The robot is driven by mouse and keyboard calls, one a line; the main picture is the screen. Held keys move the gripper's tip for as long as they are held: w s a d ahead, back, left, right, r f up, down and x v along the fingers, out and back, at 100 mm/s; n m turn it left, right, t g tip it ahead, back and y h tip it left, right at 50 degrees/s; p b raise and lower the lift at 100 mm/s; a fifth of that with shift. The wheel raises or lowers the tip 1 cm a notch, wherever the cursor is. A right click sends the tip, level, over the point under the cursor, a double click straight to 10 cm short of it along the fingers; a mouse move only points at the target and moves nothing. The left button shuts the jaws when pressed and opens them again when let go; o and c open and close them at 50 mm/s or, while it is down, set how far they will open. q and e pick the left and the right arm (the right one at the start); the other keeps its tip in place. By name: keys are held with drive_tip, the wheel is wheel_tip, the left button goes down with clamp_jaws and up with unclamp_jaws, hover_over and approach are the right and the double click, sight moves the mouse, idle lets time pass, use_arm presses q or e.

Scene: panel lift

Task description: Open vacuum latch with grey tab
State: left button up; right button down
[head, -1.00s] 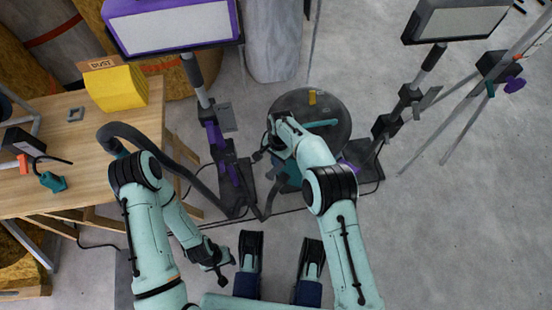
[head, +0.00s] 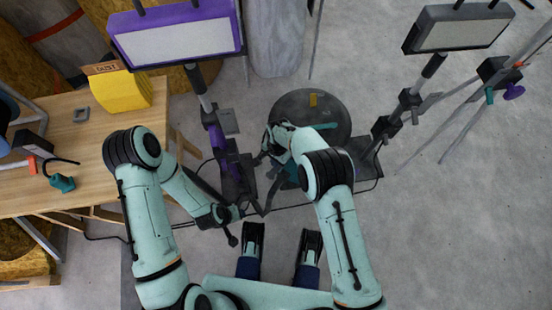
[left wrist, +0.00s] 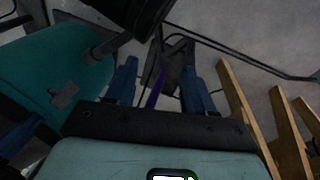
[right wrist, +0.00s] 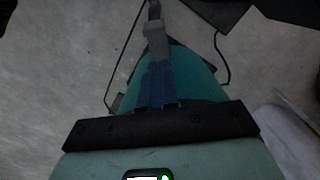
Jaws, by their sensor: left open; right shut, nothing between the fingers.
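The vacuum (head: 318,103) is a dark round drum with a teal body, partly covered by my right arm in the head view. In the left wrist view its teal body (left wrist: 50,60) fills the left side, with a small grey tab (left wrist: 65,96) on it. My left gripper (left wrist: 160,65) is open and empty, its blue fingers apart, with the tab to their left. My right gripper (right wrist: 156,65) is shut and empty, its blue fingers together in front of the teal body. Whether it touches the vacuum cannot be told. In the head view its fingertips are hidden.
A purple work light (head: 175,35) stands behind on the left and a grey one (head: 460,28) on the right, their stands flanking the vacuum. A wooden table (head: 85,150) at left bears a yellow box (head: 122,90). Cables lie near the vacuum.

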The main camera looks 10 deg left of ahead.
wheel_tip(320, 180, up, 6)
drive_tip(key=f+p, duration=0.1)
drive_tip(key=p, duration=0.1)
use_arm(q)
drive_tip(key=shift+h, duration=0.3)
drive_tip(key=shift+s+d+r+p, duration=0.2)
drive_tip(key=shift+d+r, duration=0.15)
drive_tip(key=shift+r, duration=0.35)
drive_tip(key=shift+s+d+r+p, duration=0.1)
drive_tip(key=shift+d+r+p, duration=0.15)
drive_tip(key=shift+r, duration=0.45)
drive_tip(key=shift+s+d+r+p, duration=0.15)
drive_tip(key=shift+d+r, duration=0.25)
drive_tip(key=shift+r, duration=0.3)
use_arm(e)
wheel_tip(320, 180, up, 8)
hover_over(278, 168)
drive_tip(key=shift+w+a+r, duration=0.1)
drive_tip(key=shift+r, duration=0.05)
